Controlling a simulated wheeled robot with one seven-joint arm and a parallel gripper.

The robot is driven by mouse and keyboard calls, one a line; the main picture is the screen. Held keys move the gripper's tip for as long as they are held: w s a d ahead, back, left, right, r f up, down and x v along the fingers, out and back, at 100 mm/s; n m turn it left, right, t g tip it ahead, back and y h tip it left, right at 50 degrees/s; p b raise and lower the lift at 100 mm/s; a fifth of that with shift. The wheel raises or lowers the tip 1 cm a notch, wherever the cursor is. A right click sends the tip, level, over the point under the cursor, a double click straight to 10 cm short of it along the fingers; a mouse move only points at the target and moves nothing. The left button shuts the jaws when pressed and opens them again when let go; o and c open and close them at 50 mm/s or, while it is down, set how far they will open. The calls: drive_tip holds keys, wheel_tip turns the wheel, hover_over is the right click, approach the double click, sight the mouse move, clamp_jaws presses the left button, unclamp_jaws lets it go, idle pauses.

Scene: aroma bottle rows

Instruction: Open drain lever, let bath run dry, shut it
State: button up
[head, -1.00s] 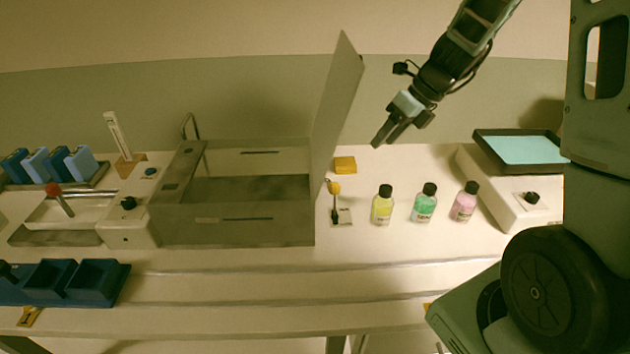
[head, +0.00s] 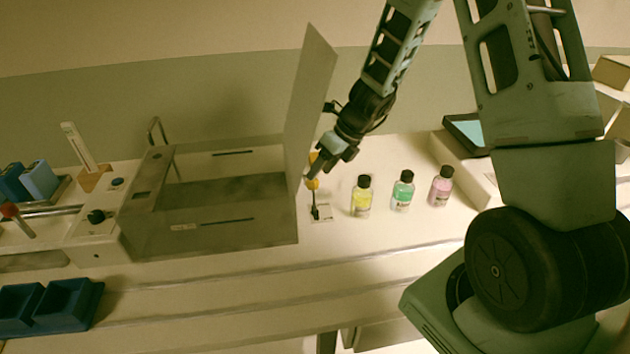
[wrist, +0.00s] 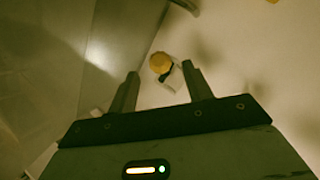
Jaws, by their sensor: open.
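The drain lever (head: 314,200) stands on a small pale plate just right of the bath, with a yellow knob on top. In the wrist view the yellow knob (wrist: 160,62) lies ahead of and between my fingertips. My gripper (head: 312,178) is open and close to the knob; the wrist view shows the two fingers (wrist: 163,75) apart with nothing held. I cannot tell whether they touch the knob. The bath (head: 215,238) is a grey see-through tank with its lid (head: 310,85) raised upright. The water level in it is hard to make out.
Bottles with yellow (head: 361,200), green (head: 402,193) and pink (head: 440,188) contents stand right of the lever. The upright lid is close to my gripper's left. A teal-topped tray (head: 466,132) is further right. Blue holders (head: 68,305) sit at the front left.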

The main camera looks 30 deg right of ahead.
drive_tip(key=shift+x, duration=2.05)
clamp_jaws()
drive_tip(key=shift+b, duration=0.3)
